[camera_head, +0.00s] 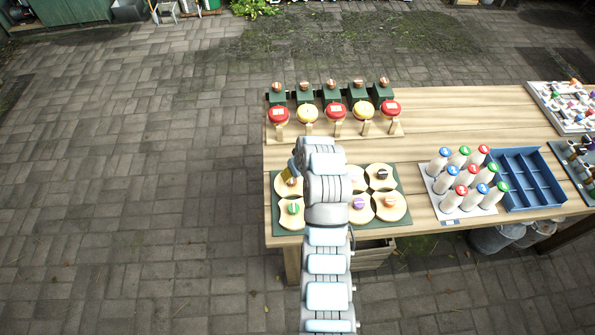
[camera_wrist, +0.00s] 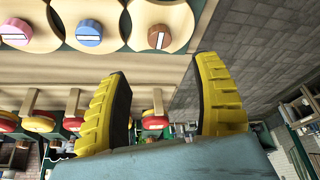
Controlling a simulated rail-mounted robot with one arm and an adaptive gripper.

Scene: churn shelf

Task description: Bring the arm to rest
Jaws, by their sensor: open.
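My gripper (camera_wrist: 163,72) shows in the wrist view as two yellow ribbed fingers set wide apart with nothing between them. In the head view my arm reaches up over the table's (camera_head: 455,120) left part. My gripper is mostly hidden there behind the wrist, above the green mat (camera_head: 278,222) with round wooden discs (camera_head: 390,207). The wrist view shows several of these discs along its top edge, with blue, pink and brown knobs. They are apart from the fingers.
A rack with red and yellow round tops (camera_head: 335,110) stands behind the mat. Capped white bottles (camera_head: 460,178) and a blue divided tray (camera_head: 525,180) lie to the right. A tray of small parts (camera_head: 570,105) is at the far right. Paving left of the table is clear.

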